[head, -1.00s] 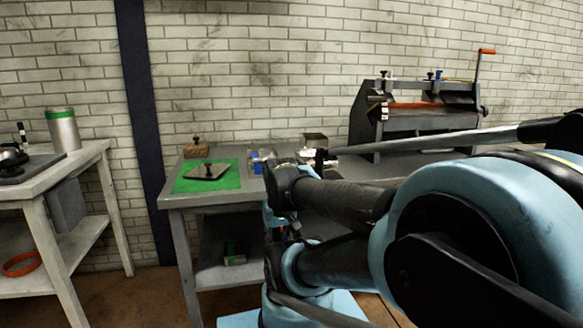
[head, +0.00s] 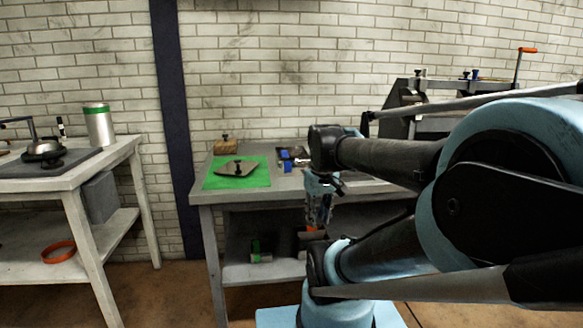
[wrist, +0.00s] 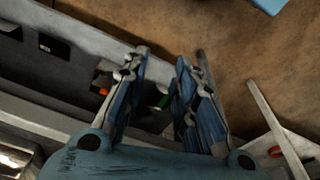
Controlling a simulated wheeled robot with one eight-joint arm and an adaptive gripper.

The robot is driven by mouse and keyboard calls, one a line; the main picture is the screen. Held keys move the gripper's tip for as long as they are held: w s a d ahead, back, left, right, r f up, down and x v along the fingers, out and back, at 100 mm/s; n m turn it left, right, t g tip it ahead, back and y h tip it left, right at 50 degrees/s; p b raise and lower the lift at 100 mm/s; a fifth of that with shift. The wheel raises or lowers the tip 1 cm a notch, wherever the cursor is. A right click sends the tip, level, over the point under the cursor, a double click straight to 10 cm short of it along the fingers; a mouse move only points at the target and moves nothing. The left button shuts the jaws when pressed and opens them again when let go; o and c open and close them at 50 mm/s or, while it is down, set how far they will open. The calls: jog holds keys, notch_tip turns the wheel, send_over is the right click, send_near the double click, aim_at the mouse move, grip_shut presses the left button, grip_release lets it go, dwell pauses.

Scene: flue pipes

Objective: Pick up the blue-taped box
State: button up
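I cannot make out a box with blue tape for certain; one may be hidden behind my arm or gripper. On the lower shelf (head: 238,274) of the grey table lies a small green-banded item (head: 261,252). An orange-banded item (head: 312,235) shows just under my gripper (head: 318,218), which points down in front of the table. In the wrist view my gripper (wrist: 163,60) is open and empty, its blue-padded fingers apart. The green band (wrist: 163,101) shows between the fingers and the orange band (wrist: 103,91) left of them, both farther off.
The tabletop holds a green mat (head: 263,182) with a metal plate (head: 237,168), a wooden block (head: 225,147) and a tray with blue pieces (head: 289,156). A second table (head: 70,180) stands left, with an orange ring (head: 58,251) below. A roller machine stands behind my arm.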

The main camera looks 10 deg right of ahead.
jog(key=w+r+n+g, duration=0.1)
jog(key=w+r+n, duration=0.7)
jog(key=w+r, duration=0.9)
notch_tip(320, 180, up, 9)
jog(key=n+g, duration=0.1)
jog(key=n, duration=0.6)
send_over(292, 161)
jog(key=shift+w+d+f, duration=0.1)
jog(key=shift+d+f, duration=0.1)
jog(key=shift+f, duration=4.2)
jog(key=shift+d+f, duration=0.2)
jog(key=shift+f, duration=4.15)
grip_shut()
